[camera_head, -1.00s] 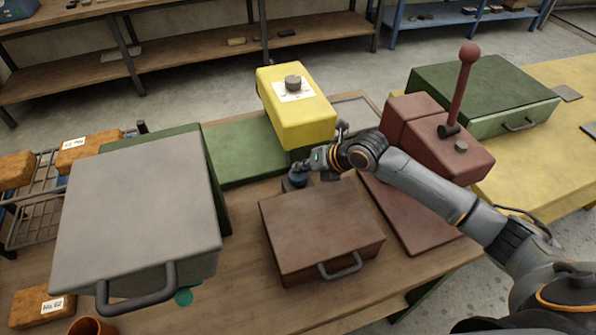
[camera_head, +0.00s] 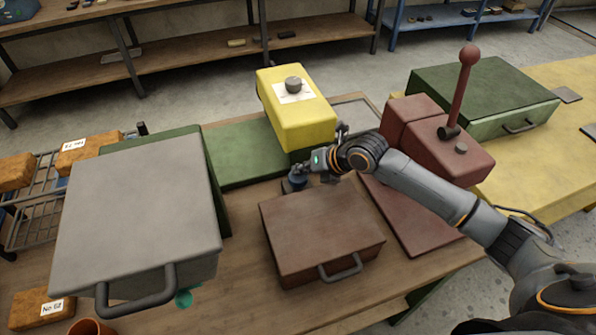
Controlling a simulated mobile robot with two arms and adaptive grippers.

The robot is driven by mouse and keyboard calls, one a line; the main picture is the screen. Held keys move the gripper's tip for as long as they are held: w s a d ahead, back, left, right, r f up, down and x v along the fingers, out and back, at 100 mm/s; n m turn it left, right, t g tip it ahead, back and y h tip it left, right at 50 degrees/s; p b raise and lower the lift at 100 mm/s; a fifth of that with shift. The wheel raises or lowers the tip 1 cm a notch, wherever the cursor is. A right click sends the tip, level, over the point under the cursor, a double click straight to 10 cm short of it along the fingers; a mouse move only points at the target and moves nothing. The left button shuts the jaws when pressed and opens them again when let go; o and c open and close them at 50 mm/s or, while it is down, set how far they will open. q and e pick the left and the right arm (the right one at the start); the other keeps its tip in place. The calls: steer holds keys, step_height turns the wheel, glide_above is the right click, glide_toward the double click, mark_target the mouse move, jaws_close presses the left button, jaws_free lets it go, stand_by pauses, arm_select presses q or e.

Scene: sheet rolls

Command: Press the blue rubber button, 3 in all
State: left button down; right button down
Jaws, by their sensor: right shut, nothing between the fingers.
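The blue rubber button (camera_head: 297,181) sits on a small dark base on the wooden table, behind the brown case and in front of the yellow box. My right gripper (camera_head: 301,169) reaches in from the right and is shut, with its fingertips right over the button's top. They seem to touch it or hover just above; I cannot tell which. The fingers hide part of the button. My left gripper is out of view.
The brown case (camera_head: 320,230) stands just in front of the button. The yellow box (camera_head: 300,120) stands close behind it. A big grey-topped box (camera_head: 140,210) stands left.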

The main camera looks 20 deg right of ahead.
mark_target(301, 177)
steer(key=shift+r+p, duration=0.65)
steer(key=shift+r, duration=0.4)
step_height(301, 177, up, 5)
steer(key=p, duration=0.4)
stand_by(0.5)
